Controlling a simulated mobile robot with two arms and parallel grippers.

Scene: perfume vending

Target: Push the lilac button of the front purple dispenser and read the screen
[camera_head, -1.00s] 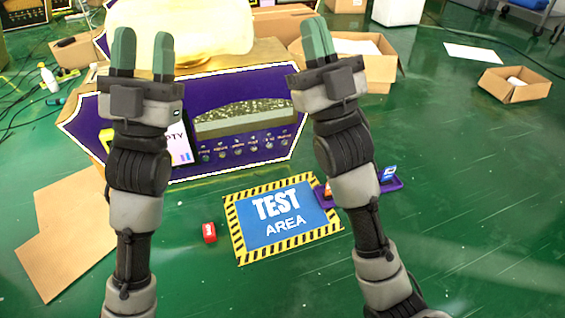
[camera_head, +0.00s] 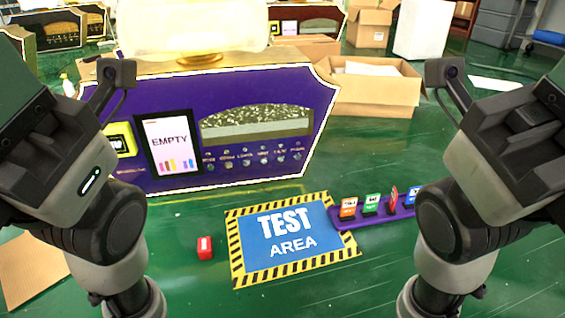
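The front purple dispenser (camera_head: 258,88) faces me with a white-edged front panel. Its screen (camera_head: 168,143) reads "EMPTY" above several small coloured bars. A row of several small labelled buttons (camera_head: 252,160) runs below the speckled window (camera_head: 257,120). The labels are too small to tell surely which button is lilac. My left gripper (camera_head: 45,130) is raised at the left edge and my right gripper (camera_head: 520,130) at the right edge. Both are apart from the dispenser and buttons. Their fingertips are out of the picture, so their opening is hidden.
A blue "TEST AREA" mat (camera_head: 290,240) lies on the green floor before the dispenser. A purple rack (camera_head: 372,218) with coloured cards stands right. An open cardboard box (camera_head: 370,95) is behind right.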

